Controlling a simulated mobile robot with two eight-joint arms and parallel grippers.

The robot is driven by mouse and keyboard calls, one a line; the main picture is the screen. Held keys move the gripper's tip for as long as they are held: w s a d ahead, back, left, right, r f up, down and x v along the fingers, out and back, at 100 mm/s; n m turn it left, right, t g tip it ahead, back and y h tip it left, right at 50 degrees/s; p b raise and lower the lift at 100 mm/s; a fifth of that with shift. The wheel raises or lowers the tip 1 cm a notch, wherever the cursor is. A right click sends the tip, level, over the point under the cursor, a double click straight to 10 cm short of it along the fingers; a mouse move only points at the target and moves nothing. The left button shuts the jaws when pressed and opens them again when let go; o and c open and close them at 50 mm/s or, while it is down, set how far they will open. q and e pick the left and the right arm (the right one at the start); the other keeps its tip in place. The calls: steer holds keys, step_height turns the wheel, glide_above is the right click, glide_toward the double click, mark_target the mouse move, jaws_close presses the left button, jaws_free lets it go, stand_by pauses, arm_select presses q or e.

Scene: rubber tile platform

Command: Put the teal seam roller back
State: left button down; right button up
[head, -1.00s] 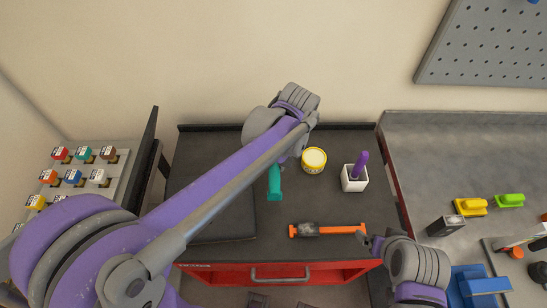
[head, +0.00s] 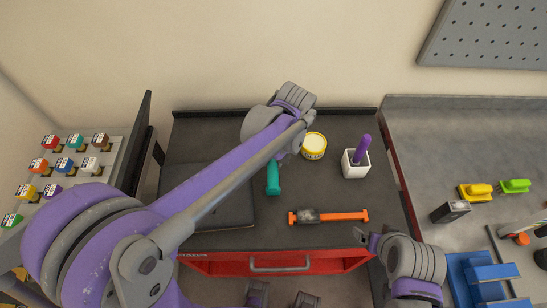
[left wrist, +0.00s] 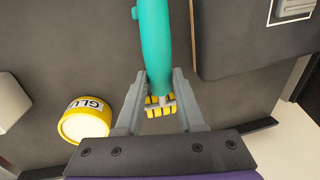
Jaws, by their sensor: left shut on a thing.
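The teal seam roller (head: 273,178) shows in the head view below my left gripper (head: 284,152), over the dark top of the red cabinet. In the left wrist view the left gripper (left wrist: 158,85) is shut around the metal neck of the seam roller (left wrist: 152,40), near its yellow roller end; the teal handle points away. I cannot tell whether the roller touches the top. My right gripper (head: 362,238) is low at the right, near the cabinet's front edge; its jaws are too small to judge.
A yellow glue tin (head: 313,146), a white holder (head: 355,170) with a purple tool and an orange-handled hammer (head: 340,216) stand or lie on the cabinet top. A dark flat case (head: 225,208) lies left. A rack (head: 112,152) with several coloured labelled items stands far left. A grey workbench is right.

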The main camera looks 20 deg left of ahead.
arm_select(q)
steer(key=shift+f, duration=0.45)
arm_select(e)
steer(key=shift+s+f, duration=0.1)
steer(key=shift+f, duration=0.3)
arm_select(q)
steer(key=shift+c, duration=2.2)
jaws_free()
steer(key=shift+r+p, duration=1.7)
steer(key=shift+r, duration=1.9)
steer(key=shift+f, duration=0.1)
arm_select(e)
steer(key=r, duration=0.1)
steer(key=w+r, duration=0.1)
steer(key=r, duration=0.1)
steer(key=w+r, duration=0.1)
steer(key=r, duration=0.1)
steer(key=shift+r, duration=0.1)
arm_select(q)
steer(key=shift+s, duration=0.1)
arm_select(e)
steer(key=shift+s, duration=0.15)
